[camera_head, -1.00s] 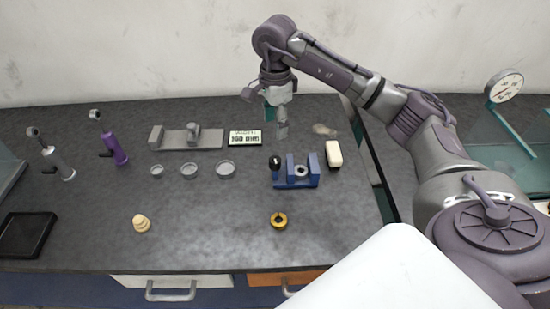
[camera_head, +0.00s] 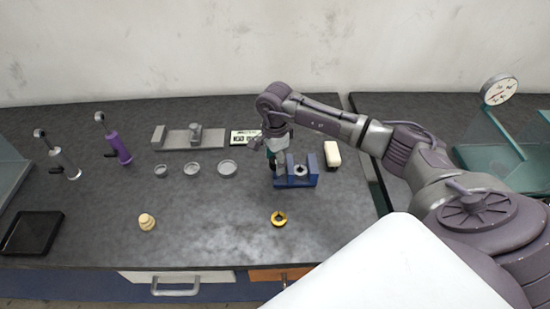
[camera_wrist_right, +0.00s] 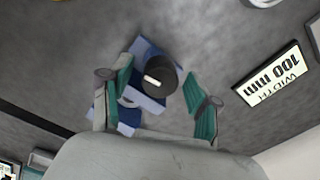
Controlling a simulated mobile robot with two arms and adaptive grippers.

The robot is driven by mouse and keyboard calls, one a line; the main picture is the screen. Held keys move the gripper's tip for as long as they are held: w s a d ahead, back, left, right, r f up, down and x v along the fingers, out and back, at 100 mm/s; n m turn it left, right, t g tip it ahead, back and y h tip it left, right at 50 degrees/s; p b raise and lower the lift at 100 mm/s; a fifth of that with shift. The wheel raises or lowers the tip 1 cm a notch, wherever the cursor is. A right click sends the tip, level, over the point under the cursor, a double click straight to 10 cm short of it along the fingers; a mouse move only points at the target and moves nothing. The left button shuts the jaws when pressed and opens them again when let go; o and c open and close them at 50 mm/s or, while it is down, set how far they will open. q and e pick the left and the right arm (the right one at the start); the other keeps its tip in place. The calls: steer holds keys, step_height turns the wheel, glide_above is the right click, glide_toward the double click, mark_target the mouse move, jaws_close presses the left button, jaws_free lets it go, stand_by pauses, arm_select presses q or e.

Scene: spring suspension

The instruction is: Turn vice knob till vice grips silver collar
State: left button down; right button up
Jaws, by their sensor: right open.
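The blue vice (camera_head: 302,178) stands on the dark bench near the middle right. The silver collar (camera_head: 301,170) sits between its jaws; I cannot tell whether the jaws touch it. The vice's black knob (camera_wrist_right: 160,73) shows in the right wrist view between my right gripper's fingers, with the blue vice (camera_wrist_right: 127,117) behind it. My right gripper (camera_wrist_right: 152,100) is open, its green-padded fingers apart on either side of the knob. In the head view my right gripper (camera_head: 275,165) is over the vice's left end and hides the knob. My left gripper is not in view.
A white block (camera_head: 332,154) stands right of the vice. A small display (camera_head: 243,137) is behind it. The bench front is mostly clear.

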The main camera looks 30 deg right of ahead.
steer(key=c, duration=1.2)
steer(key=shift+o, duration=0.2)
steer(key=shift+w+m+b, duration=0.1)
steer(key=shift+m+b, duration=0.2)
steer(key=shift+b, duration=0.05)
steer(key=shift+m, duration=0.4)
steer(key=o, duration=1.2)
steer(key=shift+c, duration=0.2)
